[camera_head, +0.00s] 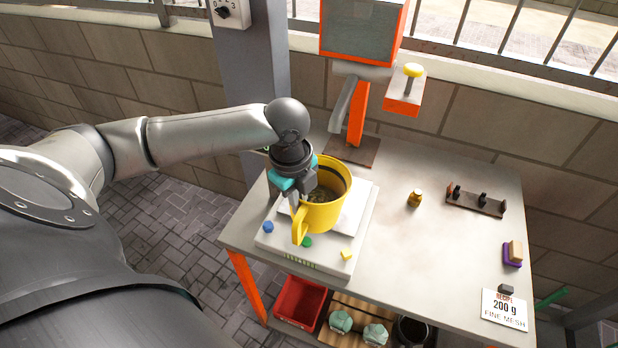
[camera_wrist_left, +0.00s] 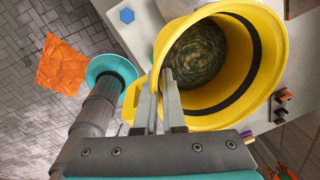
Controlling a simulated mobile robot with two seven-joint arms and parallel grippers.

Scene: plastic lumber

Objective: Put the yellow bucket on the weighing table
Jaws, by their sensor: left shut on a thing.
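The yellow bucket (camera_head: 325,208) is at the white scale (camera_head: 350,225) on the left part of the weighing table (camera_head: 440,262). It looks upright, and I cannot tell whether its base touches the scale. Dark greenish flakes lie inside it. The bucket fills the upper right of the left wrist view (camera_wrist_left: 275,90). My left gripper (camera_head: 308,192) comes down at the bucket's left side and is shut on its wall near the rim; its fingers also show in the left wrist view (camera_wrist_left: 163,95). My right gripper is not in view.
An orange-framed machine (camera_head: 362,30) stands behind the scale. A small amber jar (camera_head: 415,198), a dark rack (camera_head: 475,202) and a recipe card (camera_head: 505,309) are on the right of the table. A red bin (camera_head: 299,302) sits below.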

